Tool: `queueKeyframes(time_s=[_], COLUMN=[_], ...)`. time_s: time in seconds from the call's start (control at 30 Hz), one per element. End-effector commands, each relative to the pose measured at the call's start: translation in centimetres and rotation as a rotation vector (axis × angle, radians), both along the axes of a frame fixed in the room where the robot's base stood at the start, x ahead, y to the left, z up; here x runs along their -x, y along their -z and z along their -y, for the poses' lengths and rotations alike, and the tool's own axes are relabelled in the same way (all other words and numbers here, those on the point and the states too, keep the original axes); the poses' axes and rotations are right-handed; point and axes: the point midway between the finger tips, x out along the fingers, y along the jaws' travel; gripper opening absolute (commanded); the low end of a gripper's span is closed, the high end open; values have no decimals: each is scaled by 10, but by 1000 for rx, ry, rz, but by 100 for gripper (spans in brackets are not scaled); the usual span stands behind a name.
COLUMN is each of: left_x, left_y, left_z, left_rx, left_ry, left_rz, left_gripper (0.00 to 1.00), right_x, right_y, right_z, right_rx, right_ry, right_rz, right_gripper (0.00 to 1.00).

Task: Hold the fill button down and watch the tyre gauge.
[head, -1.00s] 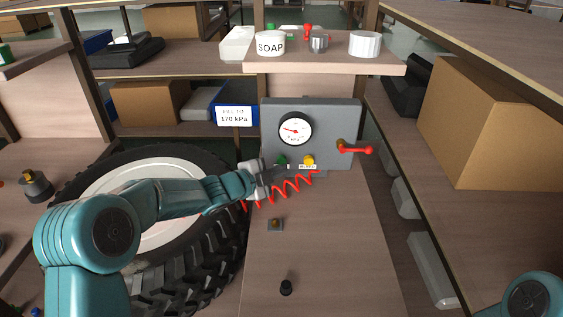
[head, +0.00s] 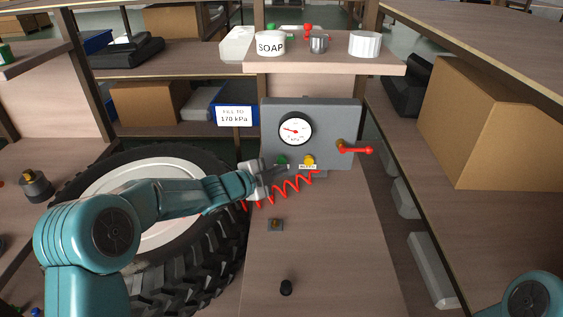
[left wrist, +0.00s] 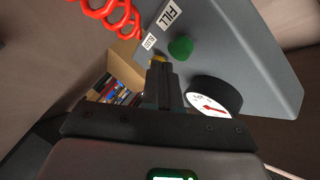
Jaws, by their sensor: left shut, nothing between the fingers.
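The grey panel (head: 345,115) stands upright at the back of the bench. Its round white gauge (head: 295,130) has a red needle pointing left and slightly up; the figures are too small to read. The green fill button (head: 281,160) is below the gauge, partly hidden by my left gripper (head: 287,167). The left wrist view shows the green button (left wrist: 181,47) beside the shut, empty fingertips (left wrist: 160,72); I cannot tell whether they touch it. The yellow button (head: 308,159) is right of the green one. A tyre (head: 200,265) lies at left. My right gripper is out of view.
A sign (head: 235,116) reads "FILL TO 170 kPa". A red coiled hose (head: 290,188) hangs below the buttons. A red-handled valve (head: 357,149) juts from the panel's right. The shelf above holds a soap tub (head: 270,43).

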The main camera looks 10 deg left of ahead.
Motion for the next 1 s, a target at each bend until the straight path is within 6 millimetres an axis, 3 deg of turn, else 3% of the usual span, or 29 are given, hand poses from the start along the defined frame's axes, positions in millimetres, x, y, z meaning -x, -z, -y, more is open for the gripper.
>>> queueKeyframes(time_s=[1.0], left_x=[-12], left_y=[-1], left_z=[-3], left_rx=[0], left_ry=[0], left_rz=[0], left_gripper=[0], right_x=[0], right_y=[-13], right_z=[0], right_rx=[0], right_ry=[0], right_rz=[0], right_gripper=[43])
